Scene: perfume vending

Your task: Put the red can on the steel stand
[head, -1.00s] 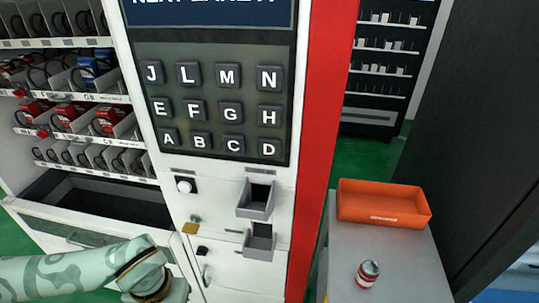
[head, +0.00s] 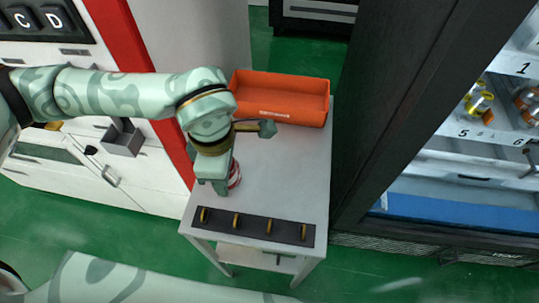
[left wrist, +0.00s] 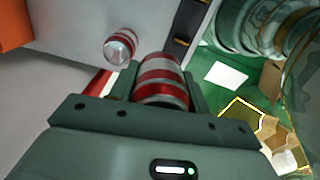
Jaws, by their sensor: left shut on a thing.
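The grey steel stand (head: 285,170) is in the middle of the head view. My left gripper (head: 213,186) is over its left part, pointing down. In the left wrist view it is shut on a red-and-white striped can (left wrist: 160,82); whether this can touches the stand I cannot tell. A second red-and-white can (left wrist: 120,46) stands upright on the stand, beside the held one and apart from it. In the head view one red can (head: 235,174) shows partly behind the gripper, apparently the standing one. The held can is hidden there. My right gripper is out of view.
An orange tray (head: 300,117) sits at the stand's back. A dark strip with several brass hooks (head: 253,226) runs along its front edge. A white machine with a red edge (head: 129,60) is left; a dark cabinet (head: 385,110) is right. The stand's right side is clear.

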